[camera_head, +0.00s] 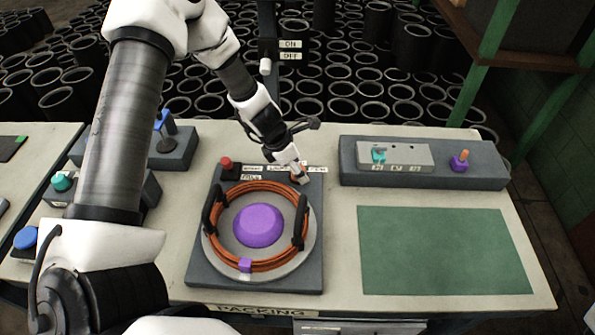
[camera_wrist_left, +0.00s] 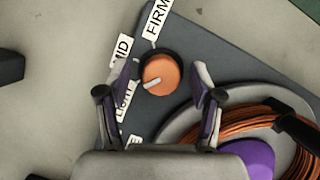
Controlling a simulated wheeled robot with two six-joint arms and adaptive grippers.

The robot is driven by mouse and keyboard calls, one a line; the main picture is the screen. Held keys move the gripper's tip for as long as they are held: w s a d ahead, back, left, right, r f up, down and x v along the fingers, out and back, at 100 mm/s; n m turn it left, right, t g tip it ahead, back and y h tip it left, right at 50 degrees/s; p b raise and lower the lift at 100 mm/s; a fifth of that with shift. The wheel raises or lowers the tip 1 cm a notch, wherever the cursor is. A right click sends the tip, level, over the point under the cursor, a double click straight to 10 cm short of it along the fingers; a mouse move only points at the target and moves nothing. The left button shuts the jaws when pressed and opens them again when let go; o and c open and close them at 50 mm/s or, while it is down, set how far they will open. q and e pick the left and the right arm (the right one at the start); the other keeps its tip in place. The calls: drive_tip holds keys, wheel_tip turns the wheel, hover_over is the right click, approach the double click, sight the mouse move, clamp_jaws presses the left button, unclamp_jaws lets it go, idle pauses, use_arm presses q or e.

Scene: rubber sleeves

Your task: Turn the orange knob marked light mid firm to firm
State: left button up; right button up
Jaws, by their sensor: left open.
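The orange knob (camera_wrist_left: 163,72) has a dark base and a white pointer mark at its lower left, toward the LIGHT label (camera_wrist_left: 124,104). The MID label (camera_wrist_left: 122,50) is to its left and the FIRM label (camera_wrist_left: 157,18) is above it. My left gripper (camera_wrist_left: 161,80) is open, with one fingertip on each side of the knob; I cannot tell whether they touch it. In the head view my left gripper (camera_head: 298,174) is over the knob's corner of the dark panel and mostly hides the knob. My right gripper is not in view.
A turntable (camera_head: 222,252) with an orange coil and purple dome stands just in front of the knob. A red button (camera_head: 226,163) is left of it. A grey switch box (camera_head: 420,158) and a green mat (camera_head: 445,250) are to the right.

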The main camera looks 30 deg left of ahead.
use_arm(q)
drive_tip(key=shift+s+r, duration=0.2)
drive_tip(key=shift+s, duration=0.1)
drive_tip(key=c, duration=1.1)
drive_tip(key=shift+c, duration=0.2)
